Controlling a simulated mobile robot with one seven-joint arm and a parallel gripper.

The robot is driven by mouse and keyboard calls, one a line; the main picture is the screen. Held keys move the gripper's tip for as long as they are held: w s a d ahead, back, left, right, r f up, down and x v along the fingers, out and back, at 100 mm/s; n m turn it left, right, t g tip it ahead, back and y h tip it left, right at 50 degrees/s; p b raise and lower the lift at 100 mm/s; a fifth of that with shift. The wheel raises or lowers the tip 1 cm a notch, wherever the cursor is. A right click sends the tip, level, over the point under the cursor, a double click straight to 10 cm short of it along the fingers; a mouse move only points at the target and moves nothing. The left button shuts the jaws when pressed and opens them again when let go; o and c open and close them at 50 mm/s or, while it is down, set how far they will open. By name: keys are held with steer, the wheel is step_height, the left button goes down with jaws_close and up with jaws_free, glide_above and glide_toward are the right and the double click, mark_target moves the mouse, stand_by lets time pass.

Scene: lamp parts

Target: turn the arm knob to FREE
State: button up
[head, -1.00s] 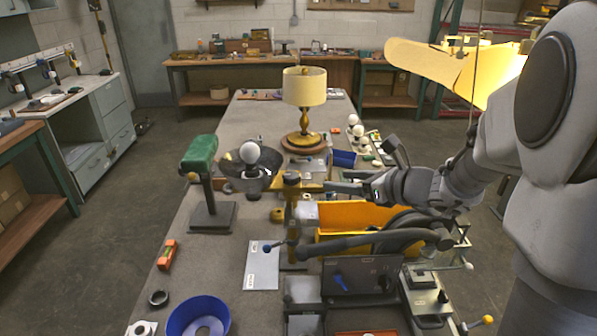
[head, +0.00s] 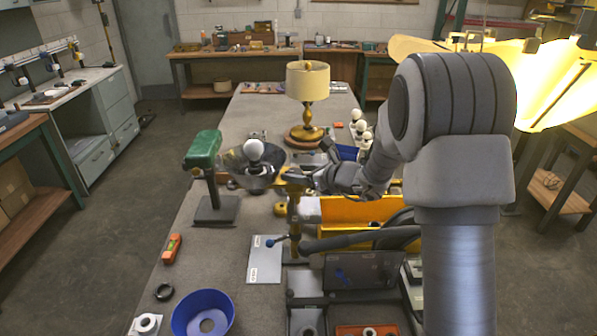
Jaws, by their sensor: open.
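A yellow-brown upright post (head: 294,212) stands just right of the plate. My gripper (head: 300,176) is open, beside the top of this post, above and behind the knob. It is apart from the knob; whether it touches the post top I cannot tell. My wrist hides part of the fingers.
A green-headed stand (head: 203,165) and a dark bowl-shaped shade with a white bulb (head: 254,151) stand left of my gripper. A yellow bin (head: 353,211) is below my arm. A blue bowl (head: 203,313) is at front left.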

jaws_close()
steer(key=shift+w+r+n+y, duration=0.1)
steer(key=shift+w+n+y, duration=0.05)
steer(key=shift+n+y, duration=0.15)
steer(key=shift+n+g+y+p, duration=0.8)
steer(key=shift+n+g+y, duration=0.1)
steer(key=shift+n+g, duration=0.35)
jaws_free()
steer(key=shift+d, duration=0.15)
